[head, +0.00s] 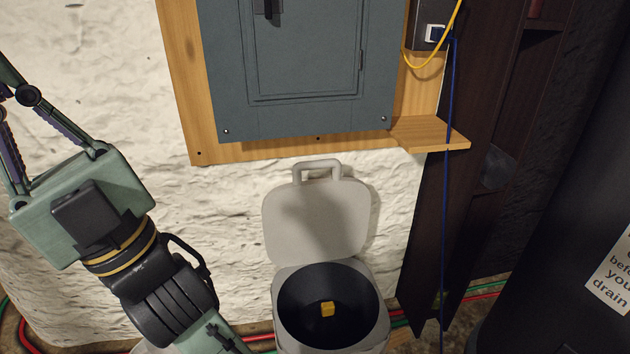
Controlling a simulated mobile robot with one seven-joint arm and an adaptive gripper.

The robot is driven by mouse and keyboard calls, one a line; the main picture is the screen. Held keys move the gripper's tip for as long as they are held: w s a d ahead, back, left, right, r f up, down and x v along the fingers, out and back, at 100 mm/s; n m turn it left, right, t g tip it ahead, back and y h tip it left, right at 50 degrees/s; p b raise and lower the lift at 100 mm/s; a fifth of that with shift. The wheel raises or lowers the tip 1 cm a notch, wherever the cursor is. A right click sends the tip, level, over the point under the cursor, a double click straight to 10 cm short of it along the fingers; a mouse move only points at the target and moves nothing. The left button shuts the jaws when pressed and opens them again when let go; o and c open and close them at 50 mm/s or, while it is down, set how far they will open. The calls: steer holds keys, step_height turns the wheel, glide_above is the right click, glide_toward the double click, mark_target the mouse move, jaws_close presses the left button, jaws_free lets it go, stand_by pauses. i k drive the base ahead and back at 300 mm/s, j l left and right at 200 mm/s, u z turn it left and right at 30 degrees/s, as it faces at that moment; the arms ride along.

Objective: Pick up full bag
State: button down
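A grey bin (282,318) stands on the floor at the bottom centre with its lid (317,225) raised against the wall. The inside is dark, like a black bag or liner (312,285), but I cannot tell which. A small yellow block-like piece (327,309) lies inside it. No separate full bag shows. My gripper (82,190) is at the left, up and away from the bin, pointing to the upper left. Its fingers run toward the frame's left edge and the fingertips are cut off, so its opening and anything it holds are hidden.
A grey electrical panel (300,75) on a wooden board (180,85) hangs above the bin. A small wooden shelf (430,133) juts out to its right. A blue cable (449,200) hangs beside dark shelving. A large dark body (560,230) with a label fills the right.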

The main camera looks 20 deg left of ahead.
mark_target(325, 325)
steer(key=i+j, duration=0.25)
steer(key=j, duration=0.15)
steer(key=i+j, duration=0.5)
steer(key=j, duration=0.25)
steer(key=z, duration=0.05)
